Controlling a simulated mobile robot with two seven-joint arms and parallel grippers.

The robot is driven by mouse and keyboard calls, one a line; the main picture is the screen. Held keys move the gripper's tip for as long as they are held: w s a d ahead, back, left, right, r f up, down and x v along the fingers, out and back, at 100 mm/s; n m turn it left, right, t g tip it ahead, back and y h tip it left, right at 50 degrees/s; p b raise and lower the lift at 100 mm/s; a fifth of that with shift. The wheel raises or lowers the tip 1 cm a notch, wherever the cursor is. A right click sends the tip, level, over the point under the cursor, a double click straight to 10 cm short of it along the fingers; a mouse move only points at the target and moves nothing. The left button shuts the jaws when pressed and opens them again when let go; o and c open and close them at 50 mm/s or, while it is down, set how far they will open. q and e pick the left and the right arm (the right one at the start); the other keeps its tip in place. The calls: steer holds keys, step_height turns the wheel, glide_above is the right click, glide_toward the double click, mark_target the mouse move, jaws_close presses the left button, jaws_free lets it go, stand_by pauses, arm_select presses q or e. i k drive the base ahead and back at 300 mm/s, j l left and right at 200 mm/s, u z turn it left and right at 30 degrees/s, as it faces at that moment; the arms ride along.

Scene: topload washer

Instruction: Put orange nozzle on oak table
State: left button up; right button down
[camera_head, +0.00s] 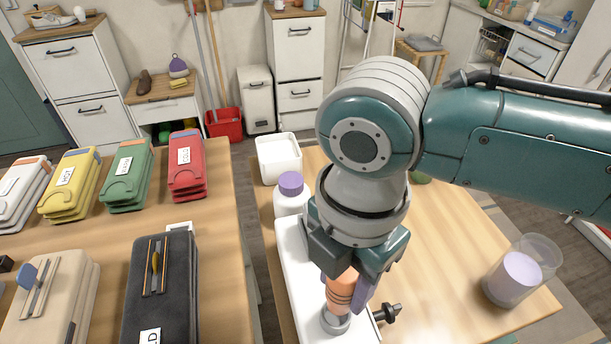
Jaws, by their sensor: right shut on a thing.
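The orange nozzle (342,291) is at the front centre, between the fingers of my right gripper (350,284). The gripper points down and is shut on the nozzle, hiding its upper part. The lower end of the nozzle is right above a grey round fitting (335,321) on a white panel (303,300); I cannot tell whether they touch. A light wooden table (450,245) spreads out to the right, under and behind my right arm. I cannot tell whether it is the oak table. My left gripper is out of view.
A white bottle with a purple cap (290,190) and a white bin (278,157) stand behind the panel. A clear container (520,272) stands at the right. Another wooden surface (225,215) on the left carries several coloured stacks. The table's front right is mostly clear.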

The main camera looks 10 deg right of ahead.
mark_target(424, 209)
steer(key=i+z, duration=0.3)
steer(key=z, duration=0.15)
steer(key=i+z, duration=0.3)
steer(key=z, duration=0.15)
steer(key=i+j+z, duration=0.2)
steer(key=z, duration=0.25)
steer(key=i+j+z, duration=0.3)
steer(key=z, duration=0.15)
steer(key=i+j+z, duration=0.2)
steer(key=j+z, duration=0.25)
steer(key=i+j+z, duration=0.15)
steer(key=j+z, duration=0.15)
steer(key=z, duration=0.15)
steer(key=j+z, duration=0.9)
